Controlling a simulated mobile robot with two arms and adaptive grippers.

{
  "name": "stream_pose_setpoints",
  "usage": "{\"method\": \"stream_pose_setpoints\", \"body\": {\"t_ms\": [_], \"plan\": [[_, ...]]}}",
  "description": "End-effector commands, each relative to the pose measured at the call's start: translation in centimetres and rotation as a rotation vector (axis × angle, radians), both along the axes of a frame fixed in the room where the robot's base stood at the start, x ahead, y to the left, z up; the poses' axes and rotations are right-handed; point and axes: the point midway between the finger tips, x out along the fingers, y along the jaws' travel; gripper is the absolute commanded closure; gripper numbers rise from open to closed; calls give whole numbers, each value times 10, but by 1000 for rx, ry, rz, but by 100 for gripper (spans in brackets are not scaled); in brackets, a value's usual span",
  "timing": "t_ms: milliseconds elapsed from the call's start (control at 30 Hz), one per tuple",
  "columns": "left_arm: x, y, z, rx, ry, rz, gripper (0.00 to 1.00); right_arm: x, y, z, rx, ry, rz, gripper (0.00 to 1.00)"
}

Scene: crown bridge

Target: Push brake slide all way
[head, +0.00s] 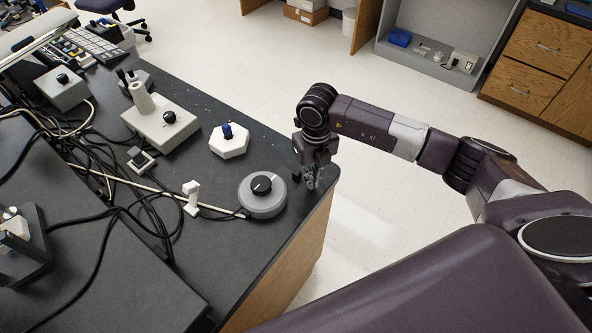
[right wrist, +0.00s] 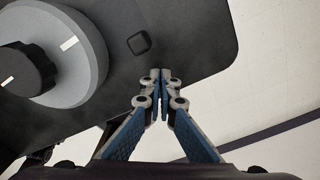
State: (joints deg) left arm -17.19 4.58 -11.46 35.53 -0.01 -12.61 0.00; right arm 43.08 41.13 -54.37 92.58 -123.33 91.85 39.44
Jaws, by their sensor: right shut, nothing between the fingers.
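My right gripper (head: 312,184) points down over the table corner, with its fingers shut and nothing between them. In the right wrist view its fingertips (right wrist: 160,76) meet just below a small dark rounded-square piece (right wrist: 139,43) on the black tabletop, a little apart from it in the picture. This piece may be the brake slide; I cannot tell for sure. A round grey dial (head: 262,206) with a black knob (head: 261,185) stands left of the gripper. The dial (right wrist: 90,62) fills the upper left of the right wrist view. My left gripper is not in view.
The black table (head: 245,250) ends in a rounded corner close to the gripper, with open floor beyond. A white hexagonal base with a blue knob (head: 228,132), a beige box (head: 162,127), a small white post (head: 191,195) and loose cables lie farther left.

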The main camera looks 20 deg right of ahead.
Motion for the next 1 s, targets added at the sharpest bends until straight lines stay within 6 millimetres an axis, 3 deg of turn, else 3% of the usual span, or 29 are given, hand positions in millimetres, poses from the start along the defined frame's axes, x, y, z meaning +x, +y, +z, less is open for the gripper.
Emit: {"method": "stream_pose_setpoints", "body": {"t_ms": [1000], "plan": [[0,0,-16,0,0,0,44,24,14,-1,0,-1,0,100]]}}
